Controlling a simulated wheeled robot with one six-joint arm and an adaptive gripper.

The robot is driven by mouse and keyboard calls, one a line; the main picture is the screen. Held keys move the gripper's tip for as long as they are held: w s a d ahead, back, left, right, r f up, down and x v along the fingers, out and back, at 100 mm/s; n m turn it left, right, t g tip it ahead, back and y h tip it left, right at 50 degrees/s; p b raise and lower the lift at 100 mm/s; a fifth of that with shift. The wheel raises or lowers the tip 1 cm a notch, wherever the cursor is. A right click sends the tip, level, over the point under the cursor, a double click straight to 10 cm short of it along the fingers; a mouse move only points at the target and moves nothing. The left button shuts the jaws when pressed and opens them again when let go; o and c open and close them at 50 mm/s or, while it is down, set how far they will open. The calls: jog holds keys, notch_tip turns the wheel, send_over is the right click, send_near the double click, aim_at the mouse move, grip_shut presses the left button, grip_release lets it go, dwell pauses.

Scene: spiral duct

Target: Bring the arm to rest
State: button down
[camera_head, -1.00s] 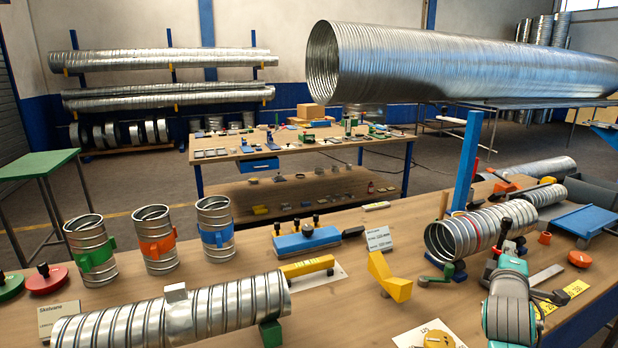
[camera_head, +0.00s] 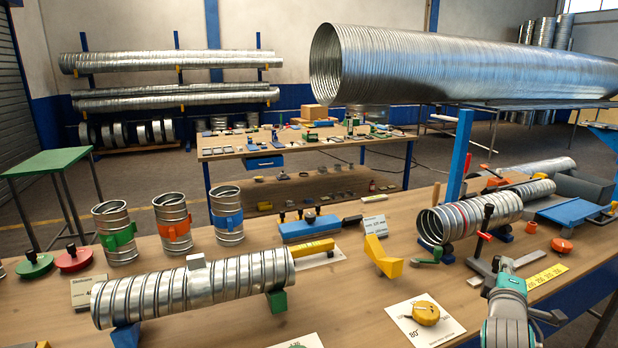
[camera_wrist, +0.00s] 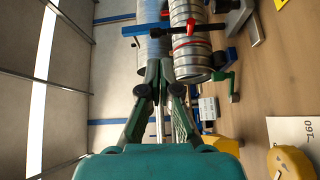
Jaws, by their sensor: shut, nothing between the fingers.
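My gripper (camera_wrist: 160,68) is shut and empty, its two dark fingers together in the wrist view. In the head view my teal arm (camera_head: 510,304) is at the lower right, over the front edge of the workbench (camera_head: 370,290). A short spiral duct (camera_head: 480,215) with a red-handled clamp (camera_head: 484,236) lies on the bench beyond it. In the wrist view this duct (camera_wrist: 191,62) is beyond the fingertips; whether they touch it cannot be told, but in the head view the arm looks apart from it.
A yellow angle block (camera_head: 383,256) and a longer spiral duct (camera_head: 195,288) stand further left. A blue post (camera_head: 459,155) rises behind.

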jog(key=s+a+f+m+t+y, duration=0.1)
jog(key=s+a+f+m+y, duration=0.15)
jog(key=s+a+f, duration=0.8)
jog(key=s+a+f+m+y, duration=0.1)
jog(key=s+a+f+y, duration=0.3)
jog(key=s+a+f, duration=0.65)
jog(key=s+a+m+y, duration=0.2)
jog(key=s+a+m, duration=0.1)
jog(key=s, duration=1.3)
jog(key=s+a+m+g+y, duration=0.1)
jog(key=s+a+m, duration=0.2)
jog(key=s, duration=1.4)
jog(key=shift+a+m+y, duration=0.35)
jog(key=shift+a, duration=0.05)
jog(key=shift+f, duration=0.1)
